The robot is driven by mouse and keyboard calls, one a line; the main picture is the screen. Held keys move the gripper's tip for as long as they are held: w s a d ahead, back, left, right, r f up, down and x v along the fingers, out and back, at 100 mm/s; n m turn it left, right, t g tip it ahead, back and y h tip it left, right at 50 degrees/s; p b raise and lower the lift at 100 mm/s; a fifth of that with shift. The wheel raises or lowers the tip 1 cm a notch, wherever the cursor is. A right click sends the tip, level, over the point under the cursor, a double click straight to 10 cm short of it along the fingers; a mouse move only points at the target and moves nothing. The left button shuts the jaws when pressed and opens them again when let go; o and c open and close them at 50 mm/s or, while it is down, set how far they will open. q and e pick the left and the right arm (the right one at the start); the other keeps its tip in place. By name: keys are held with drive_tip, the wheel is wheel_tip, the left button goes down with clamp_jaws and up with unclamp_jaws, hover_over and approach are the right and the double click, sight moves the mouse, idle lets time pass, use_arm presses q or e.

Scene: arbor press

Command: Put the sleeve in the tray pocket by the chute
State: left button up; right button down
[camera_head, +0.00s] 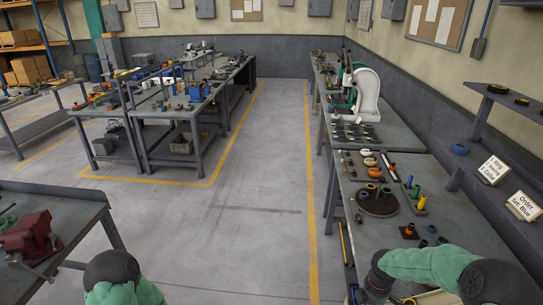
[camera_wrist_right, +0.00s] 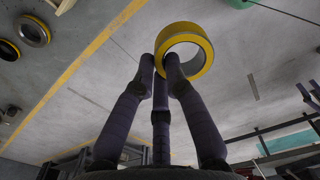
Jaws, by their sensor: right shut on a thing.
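My right gripper (camera_wrist_right: 162,65) shows in the right wrist view, with its dark fingers closed on a short, wide yellow ring-shaped part (camera_wrist_right: 208,50). This part looks like a sleeve and has a paler inner wall. It sits at the fingertips, its open bore facing the camera, and touches nothing else that I can see. In the head view my right arm comes in at the bottom right, over the near end of the right-hand bench (camera_head: 385,235); its fingers are hidden or out of frame. My left gripper is out of view. I cannot pick out the tray pocket or the chute with certainty.
On the right bench stand a dark round fixture (camera_head: 376,203) with small cylinders, several loose coloured parts and a white-and-green press (camera_head: 366,92). Two cards (camera_head: 524,206) stand on the right shelf. A red vise (camera_head: 28,238) is at left. The middle floor is clear.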

drive_tip(key=s+a+f+m+b, duration=0.3)
drive_tip(key=a+f+m+b, duration=0.9)
drive_tip(key=m+b, duration=0.3)
drive_tip(key=shift+s+a+m, duration=0.15)
drive_tip(key=shift+a+m, duration=0.15)
drive_tip(key=shift+a, duration=0.4)
